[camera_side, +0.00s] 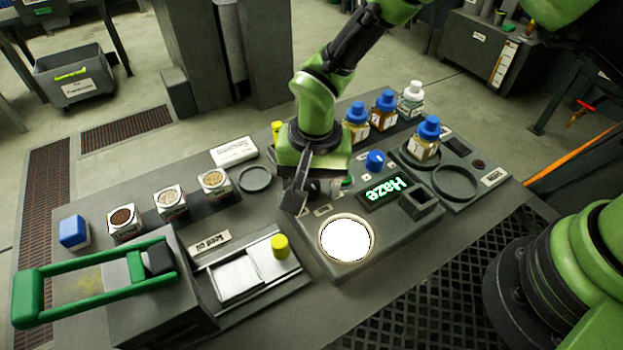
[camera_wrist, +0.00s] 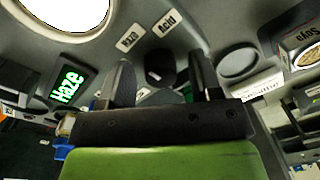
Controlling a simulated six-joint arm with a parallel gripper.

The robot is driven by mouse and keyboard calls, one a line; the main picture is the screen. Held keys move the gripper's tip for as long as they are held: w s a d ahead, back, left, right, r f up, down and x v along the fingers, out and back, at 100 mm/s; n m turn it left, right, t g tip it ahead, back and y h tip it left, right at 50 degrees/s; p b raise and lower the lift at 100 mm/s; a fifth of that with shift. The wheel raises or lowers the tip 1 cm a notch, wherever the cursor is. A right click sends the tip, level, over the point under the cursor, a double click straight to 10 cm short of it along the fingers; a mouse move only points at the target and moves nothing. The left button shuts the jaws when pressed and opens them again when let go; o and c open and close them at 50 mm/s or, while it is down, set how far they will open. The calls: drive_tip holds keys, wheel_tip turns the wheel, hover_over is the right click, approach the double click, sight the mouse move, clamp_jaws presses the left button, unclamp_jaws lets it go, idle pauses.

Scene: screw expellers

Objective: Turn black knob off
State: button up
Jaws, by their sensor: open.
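The black knob (camera_wrist: 160,64) shows in the wrist view as a dark round shape near the Haze and Acid labels. My gripper (camera_wrist: 161,76) is open there, with one finger on each side of the knob; I cannot tell whether they touch it. In the side view my gripper (camera_side: 306,188) points down over the left back part of the grey control panel (camera_side: 385,232) and hides the knob. The knob's setting cannot be made out.
A lit green Haze display (camera_side: 384,193), a blue knob (camera_side: 375,161) and a glowing white disc (camera_side: 346,240) are on the panel. Blue-capped bottles (camera_side: 384,112) stand behind it. A green-handled press (camera_side: 130,285) and sample jars (camera_side: 170,202) stand to the left.

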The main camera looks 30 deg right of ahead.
drive_tip(key=shift+c, duration=0.2)
drive_tip(key=c, duration=0.9)
drive_tip(key=shift+n, duration=0.3)
drive_tip(key=n, duration=0.5)
drive_tip(key=shift+r, duration=0.1)
drive_tip(key=n, duration=0.6)
drive_tip(key=shift+w+g, duration=0.1)
drive_tip(key=shift+g, duration=0.2)
drive_tip(key=shift+n, duration=0.3)
drive_tip(key=o, duration=0.9)
drive_tip(key=shift+o, duration=0.2)
